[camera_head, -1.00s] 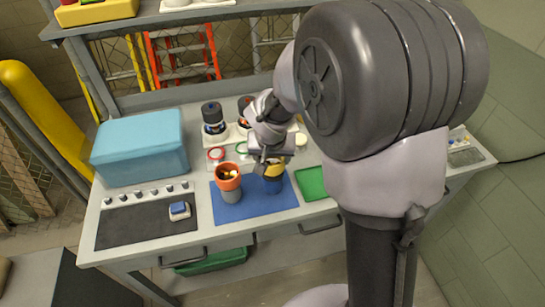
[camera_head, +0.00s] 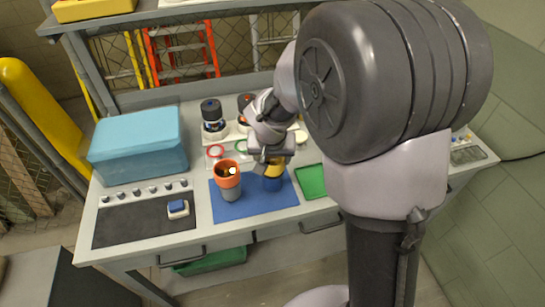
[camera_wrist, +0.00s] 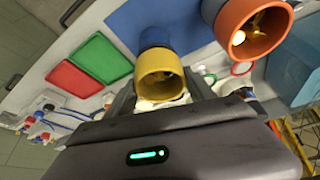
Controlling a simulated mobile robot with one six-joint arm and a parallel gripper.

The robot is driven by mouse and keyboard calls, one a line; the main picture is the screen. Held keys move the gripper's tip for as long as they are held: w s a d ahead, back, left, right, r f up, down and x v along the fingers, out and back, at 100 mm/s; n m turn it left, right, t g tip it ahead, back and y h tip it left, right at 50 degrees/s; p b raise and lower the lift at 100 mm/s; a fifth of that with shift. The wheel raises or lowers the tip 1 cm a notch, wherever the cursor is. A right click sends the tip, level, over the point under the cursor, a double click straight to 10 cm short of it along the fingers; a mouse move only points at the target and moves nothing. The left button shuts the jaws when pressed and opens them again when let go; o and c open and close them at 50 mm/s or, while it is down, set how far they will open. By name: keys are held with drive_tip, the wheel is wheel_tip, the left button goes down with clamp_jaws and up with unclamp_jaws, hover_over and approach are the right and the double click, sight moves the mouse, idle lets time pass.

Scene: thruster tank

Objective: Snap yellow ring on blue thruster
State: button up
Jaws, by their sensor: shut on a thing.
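The blue thruster (camera_head: 272,185) stands upright on a blue mat (camera_head: 243,206), and its blue body also shows in the wrist view (camera_wrist: 155,38). The yellow ring (camera_wrist: 162,76) sits at the thruster's open end, in line with it; its yellow band also shows in the head view (camera_head: 273,171). I cannot tell whether it is fully seated. My gripper (camera_head: 268,160) is at the ring from the back side and shut on it. In the wrist view the fingers (camera_wrist: 165,100) reach the ring's near edge, and the exact contact is partly hidden.
An orange-rimmed thruster (camera_head: 229,182) stands close to the left on the mat. A red ring (camera_head: 215,151) lies behind it. A dark capped canister (camera_head: 212,115) stands at the back. A green tray (camera_head: 311,181) lies right; a teal box (camera_head: 138,145) stands left.

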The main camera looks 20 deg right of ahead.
drive_tip(key=shift+f+b, duration=0.45)
drive_tip(key=shift+f, duration=0.05)
drive_tip(key=o, duration=1.4)
drive_tip(key=shift+r, duration=0.1)
drive_tip(key=p+v, duration=0.5)
drive_tip(key=v, duration=1.2)
drive_tip(key=shift+r+p, duration=0.2)
drive_tip(key=shift+p, duration=0.1)
